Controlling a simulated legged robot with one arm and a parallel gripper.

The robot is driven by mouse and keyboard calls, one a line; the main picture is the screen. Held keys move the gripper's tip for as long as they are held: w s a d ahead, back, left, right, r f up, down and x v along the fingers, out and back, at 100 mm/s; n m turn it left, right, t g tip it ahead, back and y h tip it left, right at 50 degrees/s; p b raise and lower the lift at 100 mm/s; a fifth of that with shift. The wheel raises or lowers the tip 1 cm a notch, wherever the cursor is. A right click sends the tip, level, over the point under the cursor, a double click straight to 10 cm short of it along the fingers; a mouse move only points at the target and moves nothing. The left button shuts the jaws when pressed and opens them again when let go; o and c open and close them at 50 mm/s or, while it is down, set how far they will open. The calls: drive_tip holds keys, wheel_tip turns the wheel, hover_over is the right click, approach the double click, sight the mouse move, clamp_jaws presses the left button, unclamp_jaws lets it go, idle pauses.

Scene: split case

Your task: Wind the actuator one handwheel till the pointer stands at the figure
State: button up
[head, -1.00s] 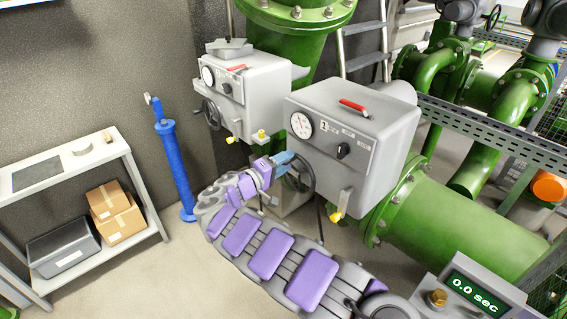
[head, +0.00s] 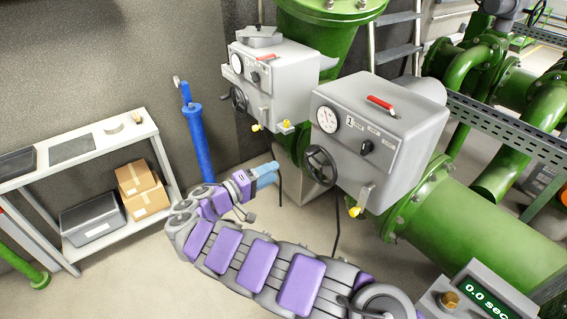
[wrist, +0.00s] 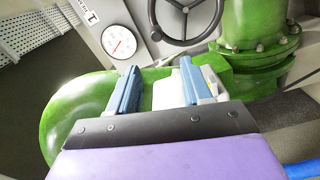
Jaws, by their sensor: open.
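The actuator marked 1 (head: 380,140) is a grey box with a red handle on top. Its dial (head: 327,119) is on the front face and also shows in the wrist view (wrist: 119,42). The red pointer is visible, but I cannot read the figure. The black spoked handwheel (head: 321,165) is below the dial and shows in the wrist view (wrist: 184,14), partly cut by the top edge. My gripper (head: 268,173) is open and empty, left of the handwheel and apart from it. Its blue fingers (wrist: 160,82) show in the wrist view.
A second grey actuator (head: 272,80) with its own handwheel stands behind. A blue post (head: 198,140) rises from the floor. A shelf (head: 60,165) with boxes is at left. Green pipes (head: 470,225) fill the right. A timer display (head: 488,292) reads 0.0 sec.

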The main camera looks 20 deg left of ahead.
drive_tip(key=shift+v, duration=1.3)
drive_tip(key=shift+s, duration=0.1)
